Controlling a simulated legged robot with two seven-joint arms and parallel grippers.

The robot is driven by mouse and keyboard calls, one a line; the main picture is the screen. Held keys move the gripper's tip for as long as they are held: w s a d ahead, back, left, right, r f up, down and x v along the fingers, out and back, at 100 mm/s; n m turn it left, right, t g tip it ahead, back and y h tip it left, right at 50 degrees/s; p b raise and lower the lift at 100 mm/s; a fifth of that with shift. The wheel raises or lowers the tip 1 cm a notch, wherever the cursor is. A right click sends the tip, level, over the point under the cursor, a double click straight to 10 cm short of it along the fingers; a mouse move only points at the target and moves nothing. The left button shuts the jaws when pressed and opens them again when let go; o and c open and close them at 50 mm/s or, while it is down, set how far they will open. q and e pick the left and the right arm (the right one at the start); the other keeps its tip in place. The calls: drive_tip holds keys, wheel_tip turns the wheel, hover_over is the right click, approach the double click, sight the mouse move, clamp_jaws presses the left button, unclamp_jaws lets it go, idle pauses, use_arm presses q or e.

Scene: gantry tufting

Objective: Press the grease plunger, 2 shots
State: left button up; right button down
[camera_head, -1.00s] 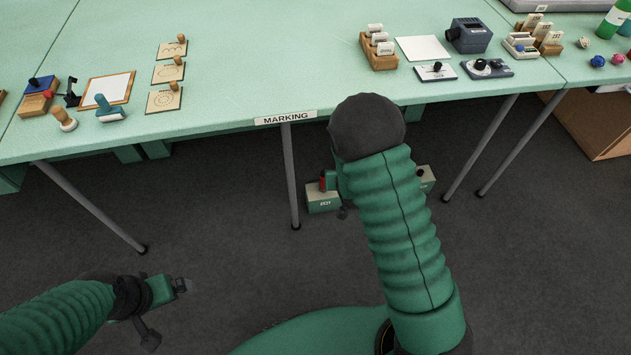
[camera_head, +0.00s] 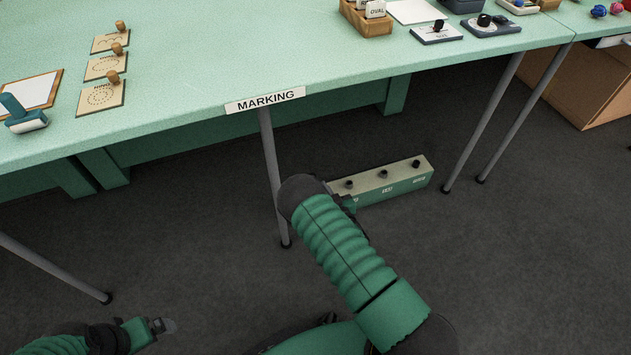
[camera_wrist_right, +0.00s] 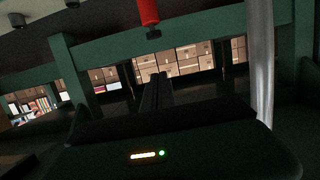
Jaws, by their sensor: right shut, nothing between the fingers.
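A long green box with a pale top (camera_head: 404,178) stands on the floor beneath the table. Several black knobs sit on its top, and small labels are on its front. Its left end is hidden by my right arm. My right gripper (camera_head: 348,203) is low at that left end, mostly hidden behind its own arm. In the right wrist view its shut, empty fingers (camera_wrist_right: 155,92) point ahead. A red cylinder (camera_wrist_right: 148,12) with a dark end shows above the fingertips, apart from them in the picture. My left gripper (camera_head: 163,326) is low at the left, away from the box; its jaw state is unclear.
The green table (camera_head: 190,85) with a MARKING label (camera_head: 265,100) on its edge overhangs the box. A grey table leg (camera_head: 272,180) stands close left of my right arm. More legs (camera_head: 482,130) stand to the right. The floor in front is clear.

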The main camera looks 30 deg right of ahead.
drive_tip(key=w+d+f+b, duration=0.2)
drive_tip(key=w+f+b, duration=0.4)
drive_tip(key=w+b, duration=0.3)
drive_tip(key=shift+f, duration=0.15)
drive_tip(key=shift+w, duration=0.1)
wheel_tip(320, 180, down, 2)
idle(0.4)
